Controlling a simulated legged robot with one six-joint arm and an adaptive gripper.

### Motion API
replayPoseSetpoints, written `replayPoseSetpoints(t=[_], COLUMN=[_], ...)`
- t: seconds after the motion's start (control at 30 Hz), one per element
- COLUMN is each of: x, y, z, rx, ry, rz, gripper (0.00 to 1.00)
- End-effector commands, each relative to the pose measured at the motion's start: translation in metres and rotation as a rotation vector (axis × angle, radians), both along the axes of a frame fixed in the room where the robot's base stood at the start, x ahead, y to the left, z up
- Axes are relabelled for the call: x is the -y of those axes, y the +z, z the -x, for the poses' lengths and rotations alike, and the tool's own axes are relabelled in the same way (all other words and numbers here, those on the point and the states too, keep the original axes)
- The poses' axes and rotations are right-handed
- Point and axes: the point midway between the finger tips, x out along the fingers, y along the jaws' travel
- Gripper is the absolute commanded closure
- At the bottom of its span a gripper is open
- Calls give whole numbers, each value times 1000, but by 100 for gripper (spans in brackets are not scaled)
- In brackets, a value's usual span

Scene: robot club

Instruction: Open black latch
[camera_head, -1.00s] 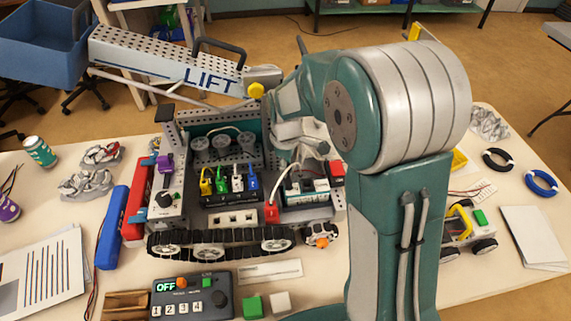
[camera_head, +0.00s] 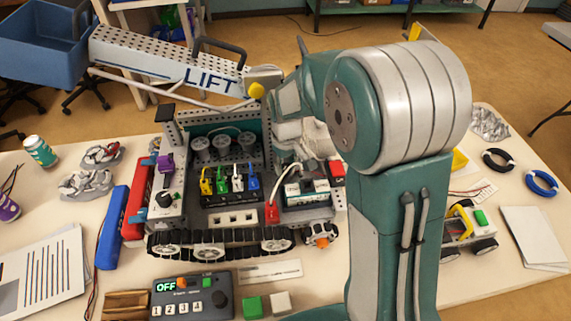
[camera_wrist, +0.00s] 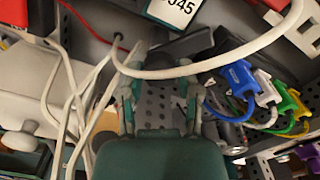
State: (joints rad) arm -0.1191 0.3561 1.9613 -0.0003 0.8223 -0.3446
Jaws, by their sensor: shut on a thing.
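In the wrist view, a dark black bar (camera_wrist: 200,42), which looks like the black latch, lies at the tips of my gripper (camera_wrist: 160,64). The two grey-green fingers are a little apart, shut on this black piece, with a perforated grey plate behind them. A thick white cable (camera_wrist: 215,68) arcs across in front of the fingertips. In the head view, my wrist hides the fingertips and the latch. It is over the right rear part of the tracked robot (camera_head: 222,245) on the table.
Blue, white, green and yellow plugs (camera_wrist: 240,80) stand right of my fingers. White cables (camera_wrist: 85,100) hang at left. A white labelled module (camera_head: 305,192) and red connector (camera_head: 272,212) sit nearby. A LIFT arm (camera_head: 170,62) stands behind. A control box (camera_head: 193,296) lies in front.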

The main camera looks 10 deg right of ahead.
Motion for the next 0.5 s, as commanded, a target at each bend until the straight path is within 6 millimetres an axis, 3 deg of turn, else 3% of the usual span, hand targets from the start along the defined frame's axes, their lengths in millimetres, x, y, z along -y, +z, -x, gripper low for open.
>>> replayPoseSetpoints(t=[0.5], x=[0], y=[-3], z=[2], rx=[-7], ry=[-487], rz=[2], gripper=[100])
